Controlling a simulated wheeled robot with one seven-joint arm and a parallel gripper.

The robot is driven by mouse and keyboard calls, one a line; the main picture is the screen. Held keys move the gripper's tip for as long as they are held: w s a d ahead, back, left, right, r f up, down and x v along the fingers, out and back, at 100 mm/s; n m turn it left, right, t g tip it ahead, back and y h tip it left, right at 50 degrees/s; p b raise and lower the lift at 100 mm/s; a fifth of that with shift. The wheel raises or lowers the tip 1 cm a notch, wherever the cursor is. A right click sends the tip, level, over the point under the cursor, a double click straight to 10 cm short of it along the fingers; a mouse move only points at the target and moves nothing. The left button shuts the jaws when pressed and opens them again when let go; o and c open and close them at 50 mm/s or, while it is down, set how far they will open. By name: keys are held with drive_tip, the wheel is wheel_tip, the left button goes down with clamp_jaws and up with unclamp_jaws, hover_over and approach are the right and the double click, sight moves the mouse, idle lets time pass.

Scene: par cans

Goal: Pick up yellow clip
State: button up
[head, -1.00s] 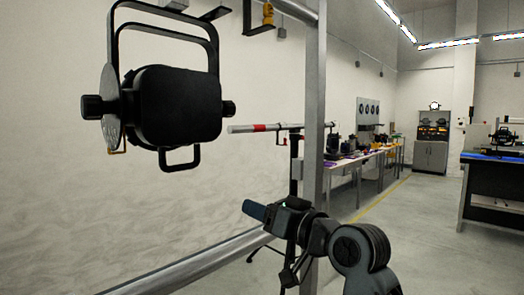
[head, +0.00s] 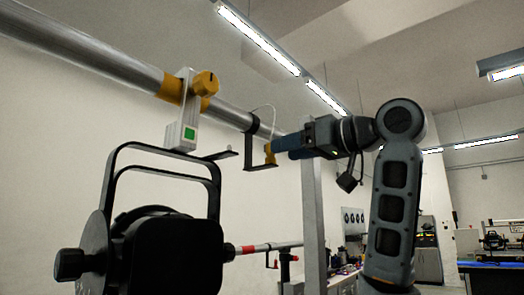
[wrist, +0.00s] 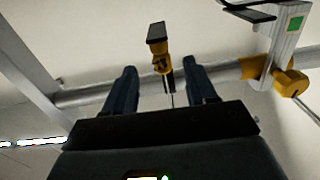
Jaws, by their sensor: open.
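A small yellow clip (head: 270,153) sits at the black bracket (head: 262,167) under the overhead pipe. In the wrist view the clip (wrist: 161,64) shows between my two blue fingertips, with the bracket's dark end (wrist: 157,32) beyond it. My gripper (head: 277,145) is open, reaching left at the clip's height; it also shows in the wrist view (wrist: 160,70). I cannot tell whether either finger touches the clip. In the head view the fingers partly cover the clip's right side.
The metal pipe (head: 85,50) runs across above. A larger yellow clamp with a silver bracket (head: 182,125) grips it to the left; it also shows in the wrist view (wrist: 283,50). A black par can (head: 165,255) stands lower left. An upright post (head: 314,215) is below my gripper.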

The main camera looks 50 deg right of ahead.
drive_tip(key=w+p, duration=0.1)
drive_tip(key=w, duration=0.1)
drive_tip(key=w+r+p, duration=0.1)
drive_tip(key=w, duration=0.2)
drive_tip(key=w+p, duration=0.1)
drive_tip(key=w, duration=0.1)
drive_tip(key=shift+w+a+r, duration=0.25)
drive_tip(key=shift+r, duration=0.05)
clamp_jaws()
idle(0.4)
